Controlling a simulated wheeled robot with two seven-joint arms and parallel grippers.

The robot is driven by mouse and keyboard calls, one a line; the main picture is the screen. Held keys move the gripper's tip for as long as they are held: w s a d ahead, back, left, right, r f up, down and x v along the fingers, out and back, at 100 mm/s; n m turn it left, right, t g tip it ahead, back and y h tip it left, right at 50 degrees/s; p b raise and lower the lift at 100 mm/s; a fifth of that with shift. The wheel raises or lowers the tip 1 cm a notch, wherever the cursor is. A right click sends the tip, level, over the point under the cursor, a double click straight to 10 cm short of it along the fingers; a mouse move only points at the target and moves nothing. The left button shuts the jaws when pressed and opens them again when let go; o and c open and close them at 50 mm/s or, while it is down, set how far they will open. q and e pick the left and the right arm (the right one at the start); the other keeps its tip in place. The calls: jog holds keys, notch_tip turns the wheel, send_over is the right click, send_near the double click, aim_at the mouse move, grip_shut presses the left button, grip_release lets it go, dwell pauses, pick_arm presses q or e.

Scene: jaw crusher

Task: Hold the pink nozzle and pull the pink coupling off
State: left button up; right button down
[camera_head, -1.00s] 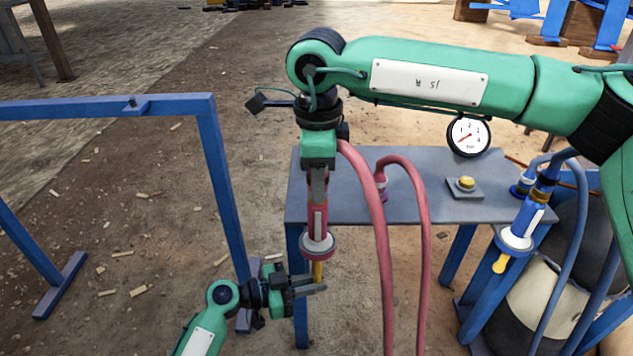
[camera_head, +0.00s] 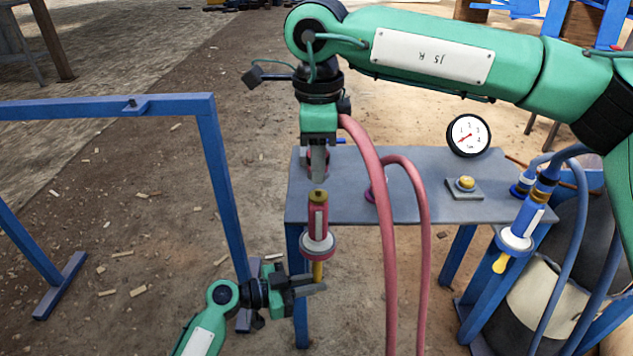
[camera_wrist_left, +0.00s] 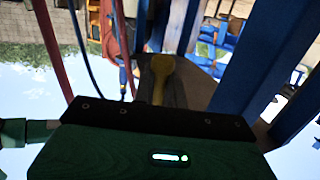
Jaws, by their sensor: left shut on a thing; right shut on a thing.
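The pink nozzle (camera_head: 317,222) stands upright in the head view, with a white-and-pink collar, a yellow lower end and a bare brass top. My left gripper (camera_head: 314,285) is shut on its yellow lower end, which also shows in the left wrist view (camera_wrist_left: 161,70). My right gripper (camera_head: 318,165) is above the nozzle, pointing down, and shut on the pink coupling (camera_head: 309,159). The coupling is mostly hidden by the fingers; a thick pink hose (camera_head: 376,190) runs down beside it. A gap shows between the right fingertips and the nozzle's brass top.
A grey table (camera_head: 460,205) stands behind, with a yellow button (camera_head: 466,182) and a gauge (camera_head: 468,135). A second pink hose (camera_head: 420,205) arches from it. A blue nozzle (camera_head: 522,225) hangs at right. A blue frame (camera_head: 160,105) stands at left.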

pick_arm(q)
grip_shut()
pick_arm(e)
jog(key=shift+r, duration=1.1)
pick_arm(q)
jog(key=o, duration=0.8)
grip_release()
